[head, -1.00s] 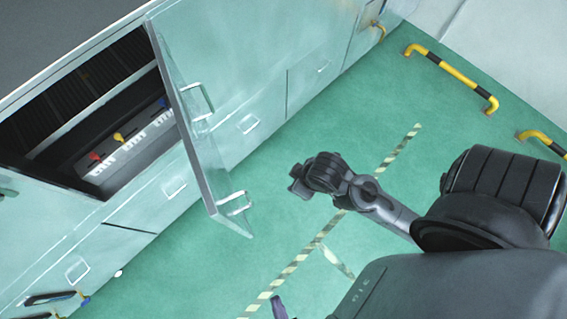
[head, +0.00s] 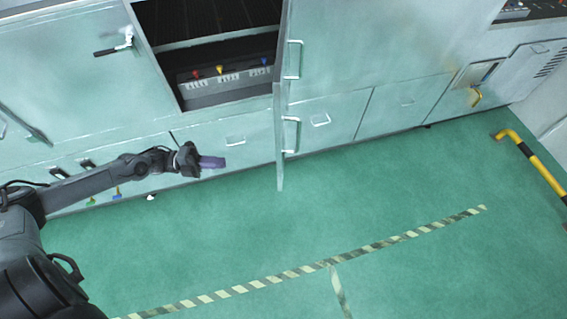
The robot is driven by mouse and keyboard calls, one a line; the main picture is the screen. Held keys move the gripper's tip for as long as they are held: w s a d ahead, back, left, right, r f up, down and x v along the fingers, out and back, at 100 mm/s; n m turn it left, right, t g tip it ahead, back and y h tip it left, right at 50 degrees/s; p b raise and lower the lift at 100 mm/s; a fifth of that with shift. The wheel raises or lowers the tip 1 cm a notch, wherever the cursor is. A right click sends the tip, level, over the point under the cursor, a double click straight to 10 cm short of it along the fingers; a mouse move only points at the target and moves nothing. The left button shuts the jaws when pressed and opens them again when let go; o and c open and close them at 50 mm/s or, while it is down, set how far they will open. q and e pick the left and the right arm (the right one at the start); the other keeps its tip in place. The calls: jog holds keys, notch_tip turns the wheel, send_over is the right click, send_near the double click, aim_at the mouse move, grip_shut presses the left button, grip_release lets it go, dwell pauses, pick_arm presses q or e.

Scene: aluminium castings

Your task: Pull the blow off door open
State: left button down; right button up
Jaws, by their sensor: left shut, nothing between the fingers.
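My right gripper is out of view.
Closed cabinet doors (head: 375,50) and drawers (head: 320,119) run along both sides. A lever handle (head: 115,45) sits on the door at left. The green floor (head: 400,200) is clear, with a striped line (head: 330,262). A yellow-black rail (head: 540,170) stands at right.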

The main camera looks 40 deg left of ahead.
pick_arm(q)
jog(key=w+a+r+m+b, duration=0.1)
jog(key=w+a+r+m, duration=0.1)
jog(key=w+r, duration=0.4)
jog(key=p+x, duration=0.1)
jog(key=x, duration=1.2)
jog(key=shift+s+d+f+g, duration=0.3)
jog(key=shift+d+g, duration=0.05)
jog(key=shift+g, duration=0.05)
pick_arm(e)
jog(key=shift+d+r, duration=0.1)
